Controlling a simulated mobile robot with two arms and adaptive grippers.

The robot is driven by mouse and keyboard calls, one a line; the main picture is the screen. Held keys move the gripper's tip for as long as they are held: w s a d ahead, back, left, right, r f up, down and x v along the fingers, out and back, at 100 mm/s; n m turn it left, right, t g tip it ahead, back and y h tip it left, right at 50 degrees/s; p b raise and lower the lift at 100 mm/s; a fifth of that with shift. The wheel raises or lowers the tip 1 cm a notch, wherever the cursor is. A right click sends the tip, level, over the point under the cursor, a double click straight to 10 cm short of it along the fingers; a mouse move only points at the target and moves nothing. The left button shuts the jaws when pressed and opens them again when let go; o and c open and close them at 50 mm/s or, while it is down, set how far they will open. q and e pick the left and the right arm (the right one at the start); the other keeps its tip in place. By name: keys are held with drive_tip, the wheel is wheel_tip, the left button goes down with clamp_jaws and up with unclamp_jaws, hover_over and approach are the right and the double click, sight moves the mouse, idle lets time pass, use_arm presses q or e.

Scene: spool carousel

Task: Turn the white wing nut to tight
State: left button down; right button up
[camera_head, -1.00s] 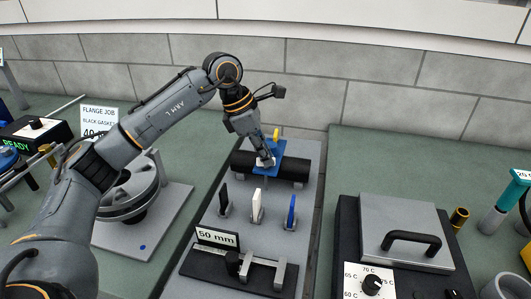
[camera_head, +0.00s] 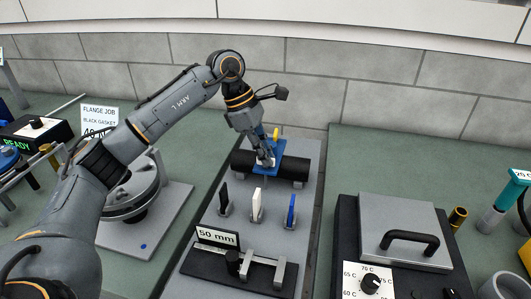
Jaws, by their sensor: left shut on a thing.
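A blue clamp (camera_head: 267,173) sits around a black pipe (camera_head: 298,169) at the back of the grey middle bench. A yellow wing nut (camera_head: 276,133) stands at the far side of the clamp. My left gripper (camera_head: 266,159) reaches down onto the near part of the clamp and is shut on the white wing nut (camera_head: 266,162). Only a little white shows between the fingers; the rest is hidden, so I cannot tell how tight it is. My right gripper is not in view.
Upright black (camera_head: 224,197), white (camera_head: 257,206) and blue (camera_head: 291,211) pieces stand in holders in front of the pipe. A 50 mm gauge (camera_head: 218,237) is nearer. A hot plate with a handle (camera_head: 412,241) is at right, a flange (camera_head: 130,203) at left.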

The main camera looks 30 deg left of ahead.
use_arm(q)
drive_tip(key=c, duration=1.4)
unclamp_jaws()
drive_tip(key=shift+c, duration=0.2)
drive_tip(key=shift+r, duration=0.15)
drive_tip(key=v, duration=1.2)
drive_tip(key=shift+a, duration=0.15)
